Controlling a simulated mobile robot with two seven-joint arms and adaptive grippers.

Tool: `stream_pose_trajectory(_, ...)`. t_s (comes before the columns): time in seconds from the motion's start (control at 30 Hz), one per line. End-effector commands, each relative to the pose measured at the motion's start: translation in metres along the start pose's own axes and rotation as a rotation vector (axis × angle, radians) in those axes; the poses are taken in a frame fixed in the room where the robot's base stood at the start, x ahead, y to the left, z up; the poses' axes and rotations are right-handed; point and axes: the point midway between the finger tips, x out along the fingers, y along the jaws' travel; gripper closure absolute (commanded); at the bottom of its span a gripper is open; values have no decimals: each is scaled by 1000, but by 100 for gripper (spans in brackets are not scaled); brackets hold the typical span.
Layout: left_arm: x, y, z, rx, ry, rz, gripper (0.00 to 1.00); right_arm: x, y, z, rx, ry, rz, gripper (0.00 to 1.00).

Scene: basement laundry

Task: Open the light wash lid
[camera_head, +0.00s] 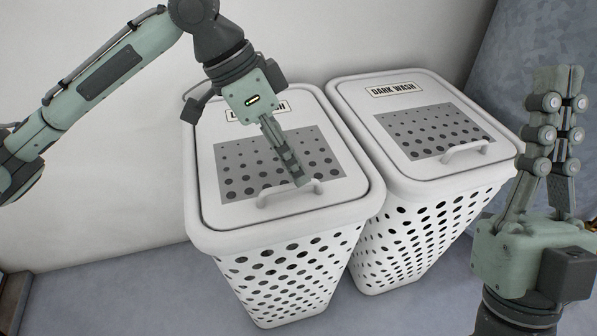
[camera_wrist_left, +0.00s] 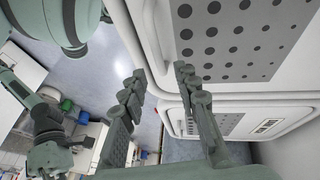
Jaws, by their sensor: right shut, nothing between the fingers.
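The light wash hamper (camera_head: 290,255) is a white perforated basket with its lid (camera_head: 215,205) lying shut. A white bar handle (camera_head: 270,197) stands at the lid's front edge. The label is partly hidden behind my left gripper (camera_head: 300,181), which hangs over the lid with its fingertips at the handle's right part. In the left wrist view its two fingers (camera_wrist_left: 159,78) are spread apart, with the light wash lid (camera_wrist_left: 290,70) and its handle (camera_wrist_left: 163,40) beyond the tips. I cannot tell whether they touch it. My right gripper (camera_head: 560,75) points up, shut and empty, at the right.
The dark wash hamper (camera_head: 420,225) stands close on the right, its lid (camera_head: 350,95) shut and with its own handle (camera_head: 468,149). A pale wall (camera_head: 330,40) is close behind both hampers. Grey floor (camera_head: 180,290) is clear in front and to the left.

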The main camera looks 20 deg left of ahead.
Motion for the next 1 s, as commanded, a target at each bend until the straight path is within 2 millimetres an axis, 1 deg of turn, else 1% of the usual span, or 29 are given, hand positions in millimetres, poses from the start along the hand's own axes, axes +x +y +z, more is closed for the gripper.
stream_pose_trajectory(0.03,9,0,1,0,-1,2,69,-3,1,-4,-2,33,0,100)
stream_pose_trajectory(0.13,18,0,0,0,-1,1,69,-4,2,-12,-5,82,1,100)
stream_pose_trajectory(0.23,22,0,0,0,0,1,69,-5,2,-16,-6,108,1,100)
stream_pose_trajectory(0.47,23,0,0,-1,0,0,69,-5,2,-18,-7,115,1,100)
stream_pose_trajectory(0.5,23,0,0,-1,0,0,70,-5,2,-18,-7,115,1,100)
stream_pose_trajectory(0.73,22,0,0,-1,0,0,99,-5,2,-18,-6,114,1,100)
stream_pose_trajectory(1.0,22,0,0,0,-1,0,100,-5,2,-17,-6,112,1,100)
